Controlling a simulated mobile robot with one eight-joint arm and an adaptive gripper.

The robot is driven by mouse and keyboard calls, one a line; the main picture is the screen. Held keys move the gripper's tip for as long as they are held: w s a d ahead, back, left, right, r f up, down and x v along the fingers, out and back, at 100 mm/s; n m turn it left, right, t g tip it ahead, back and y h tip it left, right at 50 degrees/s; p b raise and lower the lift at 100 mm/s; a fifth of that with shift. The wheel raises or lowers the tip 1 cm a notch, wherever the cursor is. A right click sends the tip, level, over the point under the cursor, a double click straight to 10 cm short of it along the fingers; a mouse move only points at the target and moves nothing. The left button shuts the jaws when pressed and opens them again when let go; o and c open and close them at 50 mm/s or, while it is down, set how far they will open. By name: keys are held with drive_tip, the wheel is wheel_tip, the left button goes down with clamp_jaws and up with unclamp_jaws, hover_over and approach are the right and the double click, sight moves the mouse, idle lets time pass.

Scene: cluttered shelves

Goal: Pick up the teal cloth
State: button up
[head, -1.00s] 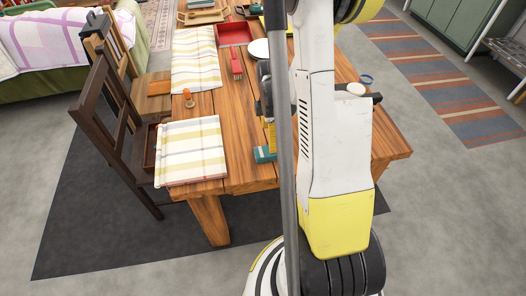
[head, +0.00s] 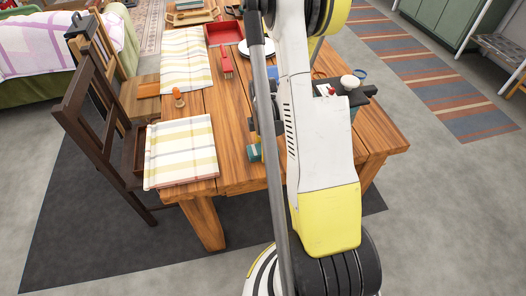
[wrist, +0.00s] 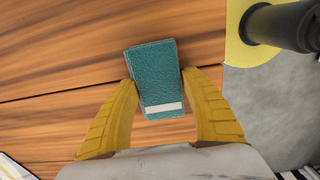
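The teal thing, which I take for the teal cloth (wrist: 153,70), is a small block-like piece with a white strip near its lower end. In the wrist view it lies between the two yellow fingers of my gripper (wrist: 158,78), with a fingertip right at each side edge. I cannot tell whether they press on it or whether it is clear of the wood. In the head view a teal patch (head: 254,152) shows at the near edge of the wooden table, left of my arm. My arm hides most of the gripper there.
The wooden table (head: 232,140) also holds a striped cloth (head: 181,152), another farther back (head: 186,60), a red tray (head: 224,32), a red brush (head: 227,66) and a small orange-topped item (head: 178,97). A dark chair (head: 88,120) stands at the left.

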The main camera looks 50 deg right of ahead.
drive_tip(key=shift+c, duration=0.8)
wheel_tip(320, 180, up, 10)
drive_tip(key=p, duration=0.4)
drive_tip(key=shift+o, duration=0.4)
drive_tip(key=o, duration=0.4)
drive_tip(key=c, duration=0.6)
